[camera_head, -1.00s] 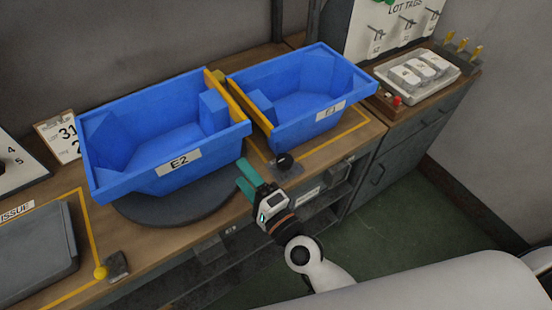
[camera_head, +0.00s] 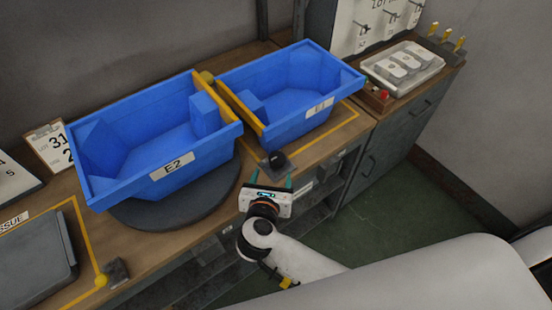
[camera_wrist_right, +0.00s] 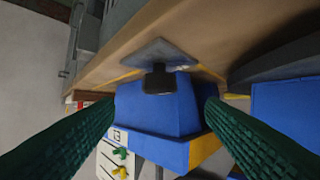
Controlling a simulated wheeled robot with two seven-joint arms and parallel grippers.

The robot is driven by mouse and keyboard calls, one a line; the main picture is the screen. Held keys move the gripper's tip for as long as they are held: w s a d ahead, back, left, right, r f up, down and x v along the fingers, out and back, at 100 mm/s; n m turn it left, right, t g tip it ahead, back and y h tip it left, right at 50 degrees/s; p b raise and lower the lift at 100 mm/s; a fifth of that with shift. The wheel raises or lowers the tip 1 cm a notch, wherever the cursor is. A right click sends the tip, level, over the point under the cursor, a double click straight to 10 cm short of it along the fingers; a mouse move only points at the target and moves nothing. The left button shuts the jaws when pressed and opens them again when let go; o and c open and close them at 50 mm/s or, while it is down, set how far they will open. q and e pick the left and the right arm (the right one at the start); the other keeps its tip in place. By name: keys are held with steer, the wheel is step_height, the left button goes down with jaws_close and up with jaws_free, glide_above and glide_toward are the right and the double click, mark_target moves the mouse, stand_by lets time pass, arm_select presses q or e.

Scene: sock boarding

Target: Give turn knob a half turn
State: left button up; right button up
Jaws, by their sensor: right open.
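The turn knob (camera_head: 276,159) is a black knob on a small grey plate at the table's front edge, below the blue bin E1 in the head view. In the right wrist view the dark knob (camera_wrist_right: 158,80) shows between the two green fingers, at a distance from both. My right gripper (camera_head: 272,179) is open and empty, just in front of the knob, its fingers pointing at it. The same gripper (camera_wrist_right: 160,103) shows its spread fingers in the wrist view. My left gripper is not in view.
Blue bin E2 (camera_head: 178,165) stands on a dark round turntable (camera_head: 180,212), left of the knob. Blue bin E1 (camera_head: 318,107) stands behind the knob. A grey case (camera_head: 35,265) lies at the lower left. Green floor lies right of the table.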

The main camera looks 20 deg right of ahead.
mark_target(276, 162)
steer(key=x, duration=0.8)
steer(key=shift+p, duration=0.35)
steer(key=shift+c, duration=0.3)
steer(key=c, duration=0.9)
steer(key=shift+c, duration=0.2)
